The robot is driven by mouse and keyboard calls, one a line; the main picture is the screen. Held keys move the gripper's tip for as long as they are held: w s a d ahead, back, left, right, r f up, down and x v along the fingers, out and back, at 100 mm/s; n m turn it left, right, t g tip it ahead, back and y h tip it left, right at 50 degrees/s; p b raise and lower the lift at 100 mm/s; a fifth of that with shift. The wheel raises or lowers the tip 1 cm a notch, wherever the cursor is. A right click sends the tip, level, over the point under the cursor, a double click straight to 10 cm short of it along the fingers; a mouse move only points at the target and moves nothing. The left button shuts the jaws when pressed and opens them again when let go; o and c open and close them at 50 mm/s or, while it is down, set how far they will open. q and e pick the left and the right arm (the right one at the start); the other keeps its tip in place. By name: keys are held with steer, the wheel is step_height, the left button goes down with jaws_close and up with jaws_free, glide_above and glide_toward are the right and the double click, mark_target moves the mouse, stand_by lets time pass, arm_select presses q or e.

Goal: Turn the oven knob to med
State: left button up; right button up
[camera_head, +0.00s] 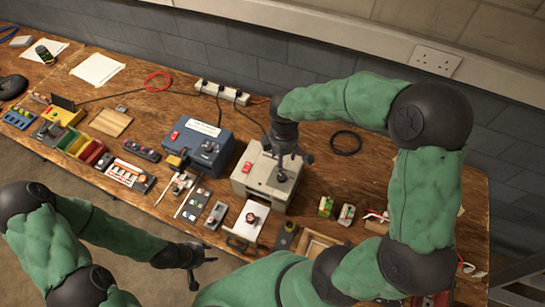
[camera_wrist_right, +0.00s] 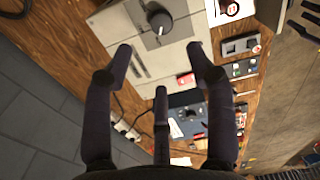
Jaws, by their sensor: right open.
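The oven is a cream-grey box (camera_head: 240,183) on the wooden table, with a red switch (camera_head: 247,167) on it. Its dark round knob (camera_wrist_right: 160,20) with a light pointer line shows near the top of the right wrist view; the dial markings are too small to read. My right gripper (camera_head: 288,152) is above the oven. In the wrist view its three dark fingers (camera_wrist_right: 158,62) are spread and empty, with the knob beyond the fingertips, apart from them. My left gripper (camera_head: 198,266) hangs before the table's front edge, fingers spread, holding nothing visible.
A blue box (camera_head: 206,146) with a white label stands left of the oven. A white unit with a round dial (camera_head: 250,219) is in front of it. Several small switch panels lie along the front edge. A power strip (camera_head: 222,92) and a black cable coil (camera_head: 346,142) lie behind.

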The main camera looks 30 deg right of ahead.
mark_target(282, 176)
steer(key=f, duration=0.3)
steer(key=f+b, duration=0.1)
steer(key=f, duration=0.3)
steer(key=f+b, duration=0.1)
steer(key=f, duration=0.2)
steer(key=shift+s+f, duration=0.25)
steer(key=shift+s, duration=0.05)
steer(key=shift+c, duration=0.3)
jaws_close()
